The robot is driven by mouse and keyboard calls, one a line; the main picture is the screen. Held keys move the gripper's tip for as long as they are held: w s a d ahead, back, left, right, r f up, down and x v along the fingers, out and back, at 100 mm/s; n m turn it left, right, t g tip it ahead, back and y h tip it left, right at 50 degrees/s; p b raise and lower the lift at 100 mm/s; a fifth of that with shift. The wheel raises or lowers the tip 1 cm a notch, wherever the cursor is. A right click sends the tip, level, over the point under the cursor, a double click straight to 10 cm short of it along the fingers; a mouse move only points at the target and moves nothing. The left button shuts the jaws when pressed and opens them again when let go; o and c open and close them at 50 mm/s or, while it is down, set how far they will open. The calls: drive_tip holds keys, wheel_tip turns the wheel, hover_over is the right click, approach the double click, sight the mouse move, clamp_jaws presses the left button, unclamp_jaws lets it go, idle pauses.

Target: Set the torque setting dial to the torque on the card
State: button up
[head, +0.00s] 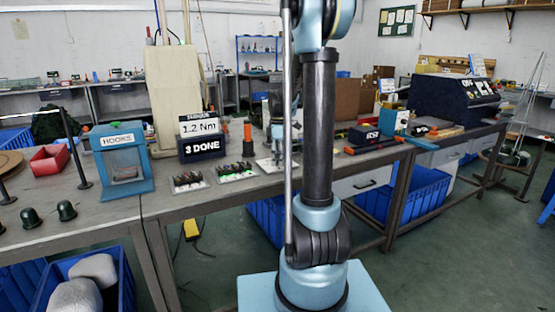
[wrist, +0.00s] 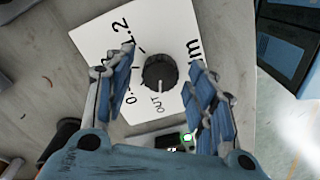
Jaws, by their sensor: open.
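A round black dial knob (wrist: 160,72) sits on a white plate (wrist: 98,36) in the wrist view. The plate is printed with 1.2, OUT and other partly hidden marks. A white line on the knob points toward OUT. My gripper (wrist: 162,62) is open, with one blue-grey finger on each side of the knob and visible gaps between. The fingers cover part of the plate's lettering. In the head view, a white card (head: 198,126) reads 1.2 Nm and stands above a dark 3 DONE sign (head: 203,146). My arm partly hides the dial area there.
A blue HOOKS stand (head: 122,168) and a red bin (head: 49,158) are on the bench (head: 95,209) at left. Two trays of small parts (head: 237,171) (head: 189,182) lie before the card. A small device with a green light (wrist: 187,137) is near my right finger.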

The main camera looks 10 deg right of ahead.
drive_tip(key=c, duration=1.1)
